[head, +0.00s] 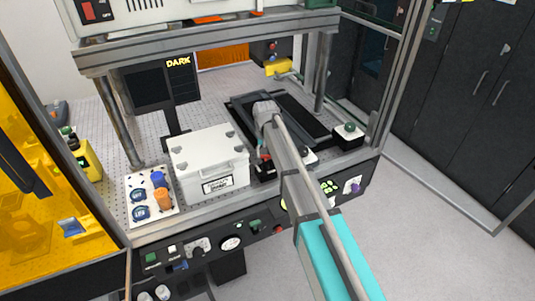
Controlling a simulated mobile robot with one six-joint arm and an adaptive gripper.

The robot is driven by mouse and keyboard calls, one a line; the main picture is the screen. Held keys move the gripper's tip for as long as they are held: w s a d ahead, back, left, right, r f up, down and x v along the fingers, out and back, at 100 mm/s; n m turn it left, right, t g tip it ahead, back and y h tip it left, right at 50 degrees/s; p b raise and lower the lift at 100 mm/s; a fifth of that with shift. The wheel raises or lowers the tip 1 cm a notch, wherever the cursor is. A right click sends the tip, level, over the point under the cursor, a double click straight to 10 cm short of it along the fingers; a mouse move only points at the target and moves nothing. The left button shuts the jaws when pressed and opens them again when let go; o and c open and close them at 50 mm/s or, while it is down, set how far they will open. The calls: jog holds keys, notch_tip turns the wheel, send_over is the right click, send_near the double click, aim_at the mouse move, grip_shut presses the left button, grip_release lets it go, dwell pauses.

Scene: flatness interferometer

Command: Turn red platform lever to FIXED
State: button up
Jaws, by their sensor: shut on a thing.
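My arm reaches in from the lower right, under the instrument's upper frame. My gripper (262,160) points down at the bench, just right of the white box, with its fingers small and partly hidden by my arm. A small red part, which looks like the red platform lever (265,153), shows at the fingers. The gripper is shut on it. The lever's full shape, its angle and any FIXED marking cannot be made out. A dark platform (300,117) with rails lies behind and right of the gripper.
A white lidded box (211,157) stands close left of the gripper. A white tray (133,182) holds blue and orange pieces. Frame posts (321,72) and the front control panel (262,222) bound the space.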

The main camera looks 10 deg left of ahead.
jog(key=shift+s+a+n, duration=0.2)
jog(key=shift+a+n, duration=0.25)
jog(key=shift+n, duration=0.75)
jog(key=shift+s+a+n, duration=0.2)
jog(key=shift+a+n, duration=0.2)
jog(key=shift+n, duration=0.8)
jog(key=o, duration=1.2)
jog(key=shift+c, duration=0.2)
jog(key=shift+w+d+m, duration=0.1)
jog(key=shift+m, duration=0.2)
